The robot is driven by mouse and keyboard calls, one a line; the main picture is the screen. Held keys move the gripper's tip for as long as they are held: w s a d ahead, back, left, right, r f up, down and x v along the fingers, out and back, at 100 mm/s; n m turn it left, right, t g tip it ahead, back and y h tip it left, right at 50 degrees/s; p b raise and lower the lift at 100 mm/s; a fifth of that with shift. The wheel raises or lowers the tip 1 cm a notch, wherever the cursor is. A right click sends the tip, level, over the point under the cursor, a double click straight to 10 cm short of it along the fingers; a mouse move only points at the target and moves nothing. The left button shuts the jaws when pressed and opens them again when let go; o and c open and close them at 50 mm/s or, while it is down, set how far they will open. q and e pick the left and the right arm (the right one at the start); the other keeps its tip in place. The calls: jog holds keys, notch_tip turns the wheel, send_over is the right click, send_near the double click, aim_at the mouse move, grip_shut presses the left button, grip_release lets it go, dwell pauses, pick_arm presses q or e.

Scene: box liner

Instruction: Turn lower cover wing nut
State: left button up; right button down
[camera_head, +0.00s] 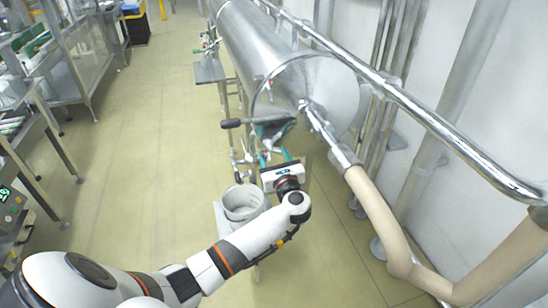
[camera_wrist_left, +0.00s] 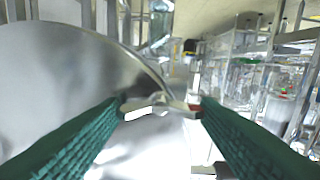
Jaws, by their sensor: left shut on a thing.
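The steel cylinder (camera_head: 265,50) lies lengthwise, with its round end cover (camera_head: 335,88) facing me. My left gripper (camera_head: 275,157) is at the lower edge of the cover, its green fingers pointing up toward it. In the left wrist view, the two green ribbed fingers of the left gripper (camera_wrist_left: 162,106) have the metal wing nut (camera_wrist_left: 150,102) between their tips, with its wings reaching toward both fingers. The shiny curved cover (camera_wrist_left: 70,75) fills the left of that view. In the head view the wing nut cannot be made out. My right gripper is not in view.
A black-handled lever (camera_head: 232,123) sticks out left of the cover. A grey bucket (camera_head: 243,202) stands below, beside my left arm. A beige hose (camera_head: 385,215) and a steel rail (camera_head: 420,110) run on the right. The floor to the left is clear up to the shelves (camera_head: 85,55).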

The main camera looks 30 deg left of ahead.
pick_arm(q)
jog(key=shift+f, duration=0.1)
jog(key=m, duration=0.4)
jog(key=m+p, duration=0.3)
jog(key=m, duration=0.1)
jog(key=shift+r, duration=0.2)
jog(key=m+p, duration=0.2)
jog(key=m, duration=0.1)
jog(key=shift+m, duration=0.4)
jog(key=m+p, duration=0.3)
jog(key=m, duration=0.1)
jog(key=shift+f+m+p, duration=0.1)
jog(key=shift+m+p, duration=0.55)
jog(key=shift+m, duration=0.65)
